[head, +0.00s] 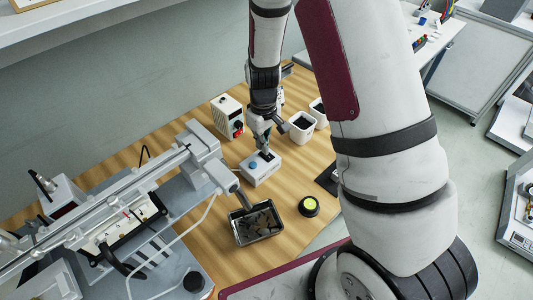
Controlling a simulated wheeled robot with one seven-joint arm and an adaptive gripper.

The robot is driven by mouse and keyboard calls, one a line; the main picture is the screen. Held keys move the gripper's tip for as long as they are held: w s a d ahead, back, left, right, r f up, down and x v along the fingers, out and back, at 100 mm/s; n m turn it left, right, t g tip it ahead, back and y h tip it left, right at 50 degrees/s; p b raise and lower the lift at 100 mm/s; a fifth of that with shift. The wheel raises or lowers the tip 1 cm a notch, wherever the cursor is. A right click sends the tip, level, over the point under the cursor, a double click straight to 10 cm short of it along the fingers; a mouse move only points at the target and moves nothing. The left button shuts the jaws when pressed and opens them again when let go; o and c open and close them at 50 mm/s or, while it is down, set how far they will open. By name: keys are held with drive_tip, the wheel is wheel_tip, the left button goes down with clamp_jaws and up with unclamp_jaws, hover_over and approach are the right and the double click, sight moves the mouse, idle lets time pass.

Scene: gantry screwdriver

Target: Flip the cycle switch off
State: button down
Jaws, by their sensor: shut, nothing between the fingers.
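A low white control box (259,176) with a blue button (253,165) stands on the wooden bench. My gripper (267,156) is shut and empty, pointing down at the right part of this box's top. It covers the spot there, where a small dark part shows at the fingertips. I cannot make out the cycle switch or its position, nor whether the fingertips touch it.
A taller white box (228,116) with red and green controls stands behind. White bins (302,127) are to the right. A metal tray (256,223) of dark pieces and a yellow-topped round item (308,206) are in front. The gantry (125,194) fills the left.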

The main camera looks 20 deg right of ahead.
drive_tip(key=shift+f+b, duration=0.4)
drive_tip(key=shift+f, duration=0.3)
idle(0.3)
drive_tip(key=shift+r, duration=0.15)
drive_tip(key=shift+r+p, duration=1.95)
drive_tip(key=shift+r, duration=1.45)
